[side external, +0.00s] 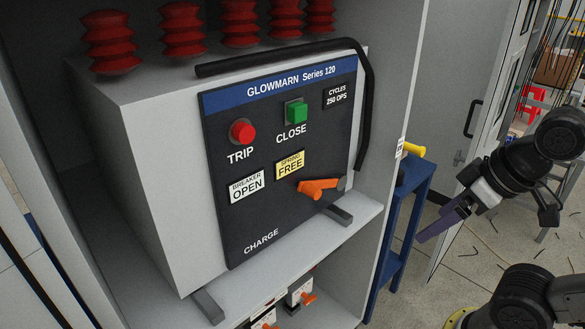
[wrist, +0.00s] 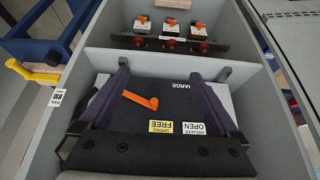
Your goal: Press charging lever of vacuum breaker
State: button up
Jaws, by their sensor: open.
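The orange charging lever (side external: 318,188) sits on the lower right of the dark front panel (side external: 240,215) of the vacuum breaker. The label beside it reads SPRING FREE (side external: 290,164), and another reads BREAKER OPEN (side external: 247,186). In the wrist view the picture is upside down, and the lever (wrist: 140,100) shows between my two purple fingers. My gripper (wrist: 159,75) is open and empty. In the side view my gripper (side external: 440,225) is at the right, well apart from the lever and outside the cabinet.
A red TRIP button (side external: 242,131) and green CLOSE button (side external: 297,111) are above the lever. A black bar (side external: 365,110) runs along the panel's top and right side. The cabinet's right wall (side external: 395,110) borders the breaker. A blue stand (side external: 405,215) is outside.

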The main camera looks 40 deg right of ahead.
jog(key=shift+s+r, duration=0.1)
jog(key=c, duration=0.4)
jog(key=w+r, duration=0.2)
jog(key=r, duration=0.1)
jog(key=w+r, duration=0.1)
jog(key=r, duration=0.1)
jog(key=shift+w+a+r, duration=0.15)
jog(key=shift+w+r, duration=0.1)
jog(key=shift+w, duration=0.1)
jog(key=c, duration=0.8)
jog(key=w+r, duration=0.1)
jog(key=w, duration=0.1)
jog(key=w+r, duration=0.4)
jog(key=w, duration=0.1)
jog(key=shift+w, duration=0.1)
grip_shut()
jog(key=w+d+f+g, duration=0.1)
jog(key=w+f+g, duration=0.1)
jog(key=w, duration=1.3)
jog(key=shift+d+f+y, duration=0.3)
